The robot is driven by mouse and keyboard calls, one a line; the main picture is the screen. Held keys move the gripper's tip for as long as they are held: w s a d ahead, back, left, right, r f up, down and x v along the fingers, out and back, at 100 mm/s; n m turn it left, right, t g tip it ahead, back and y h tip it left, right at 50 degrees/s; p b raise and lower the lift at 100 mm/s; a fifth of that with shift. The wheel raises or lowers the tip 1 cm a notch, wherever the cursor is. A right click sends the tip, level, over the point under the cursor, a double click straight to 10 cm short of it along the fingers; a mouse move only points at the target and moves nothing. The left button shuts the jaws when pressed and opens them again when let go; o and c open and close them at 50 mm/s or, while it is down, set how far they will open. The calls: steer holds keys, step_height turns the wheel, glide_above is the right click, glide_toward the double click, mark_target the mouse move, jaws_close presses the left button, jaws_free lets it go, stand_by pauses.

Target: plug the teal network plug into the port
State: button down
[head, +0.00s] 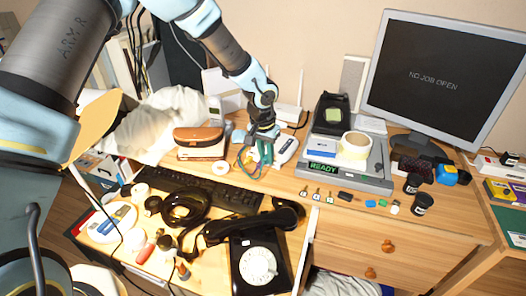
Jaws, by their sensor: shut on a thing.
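My gripper (264,138) points down over the back middle of the desk, shut on the teal network plug (265,153). Only part of the plug shows below the fingers. A thin teal cable loops at its left. A white device with upright antennas (288,112) stands behind my gripper, against the wall. My gripper and arm hide part of it. The port itself is too small or hidden to make out, and I cannot tell whether the plug touches anything.
A pale handset (287,150) lies just right of my gripper. A grey machine (347,172) with a tape roll (356,145) stands farther right, before the monitor (440,80). A brown case (199,138) is at left. A keyboard (205,189) and black dial phone (259,262) lie in front.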

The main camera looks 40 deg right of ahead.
mark_target(271, 175)
steer(key=shift+w+d+f+b, duration=0.1)
steer(key=shift+d+f+b, duration=0.15)
steer(key=shift+f+b, duration=0.6)
steer(key=shift+d+f+b, duration=0.2)
steer(key=shift+f+b, duration=0.25)
steer(key=shift+f, duration=0.75)
steer(key=shift+w+d+f+b, duration=0.1)
steer(key=shift+d+f+b, duration=0.15)
steer(key=shift+f+b, duration=0.6)
steer(key=shift+f, duration=0.5)
steer(key=shift+f+b, duration=0.1)
steer(key=shift+b, duration=0.25)
steer(key=c, duration=0.8)
jaws_free()
steer(key=shift+d, duration=0.1)
steer(key=shift+o, duration=0.5)
steer(key=shift+s, duration=0.1)
steer(key=shift+s+d, duration=0.1)
steer(key=shift+s, duration=0.05)
steer(key=r, duration=0.3)
steer(key=a+r+b, duration=0.1)
steer(key=r, duration=0.3)
steer(key=r+b, duration=0.1)
steer(key=r, duration=0.3)
steer(key=shift+a, duration=0.4)
